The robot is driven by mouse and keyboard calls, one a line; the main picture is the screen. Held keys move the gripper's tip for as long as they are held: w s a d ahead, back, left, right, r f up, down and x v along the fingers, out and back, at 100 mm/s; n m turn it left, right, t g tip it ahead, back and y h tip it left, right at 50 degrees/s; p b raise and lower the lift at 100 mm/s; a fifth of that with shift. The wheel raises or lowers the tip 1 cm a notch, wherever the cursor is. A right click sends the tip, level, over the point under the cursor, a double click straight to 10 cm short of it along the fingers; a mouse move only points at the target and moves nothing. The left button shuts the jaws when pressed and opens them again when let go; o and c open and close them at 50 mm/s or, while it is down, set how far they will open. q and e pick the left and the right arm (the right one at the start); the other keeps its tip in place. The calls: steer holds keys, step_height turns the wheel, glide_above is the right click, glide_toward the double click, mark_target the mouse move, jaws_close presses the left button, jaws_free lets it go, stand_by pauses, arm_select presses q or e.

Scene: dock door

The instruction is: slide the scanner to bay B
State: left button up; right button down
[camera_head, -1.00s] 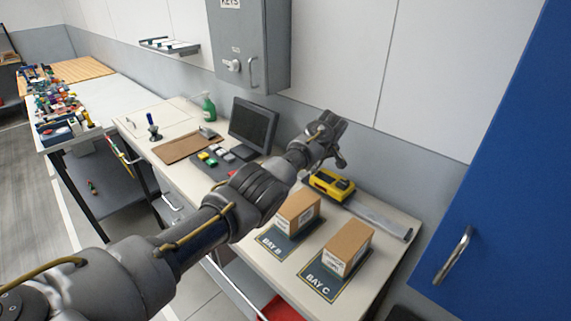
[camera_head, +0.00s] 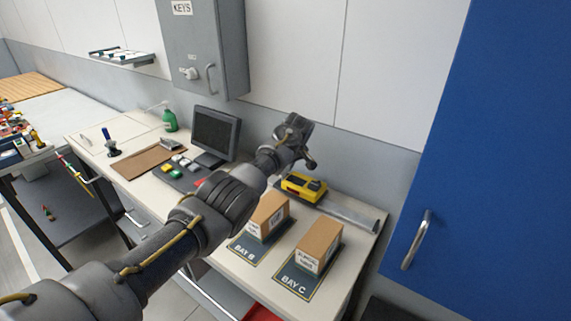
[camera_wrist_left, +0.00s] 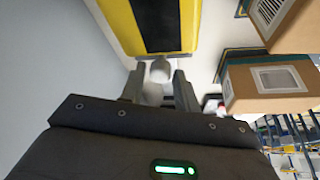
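The yellow and black scanner (camera_head: 303,187) sits on a grey rail (camera_head: 350,214) along the back of the bench. In the left wrist view it shows as a yellow body with a black panel (camera_wrist_left: 165,22), and a pale round knob (camera_wrist_left: 160,70) is on the near side. My left gripper (camera_head: 307,160) is above and behind the scanner; in the wrist view its two fingers (camera_wrist_left: 159,82) are apart, with the knob near their tips. Contact cannot be told. The bay B mat (camera_head: 243,251) lies in front of the rail, partly under a box. My right gripper is not in view.
A cardboard box (camera_head: 268,214) stands on bay B and another (camera_head: 318,246) on the bay C mat (camera_head: 293,281). A monitor (camera_head: 215,133) is left of my arm. A blue cabinet (camera_head: 440,130) stands at right, and a grey key cabinet (camera_head: 203,50) hangs above.

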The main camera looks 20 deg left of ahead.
mark_target(290, 181)
arm_select(q)
steer(key=b+v, duration=0.2)
steer(key=v, duration=0.8)
steer(key=shift+d+r+b, duration=0.2)
steer(key=shift+b, duration=0.15)
steer(key=shift+s+f, duration=0.1)
steer(key=shift+s, duration=0.05)
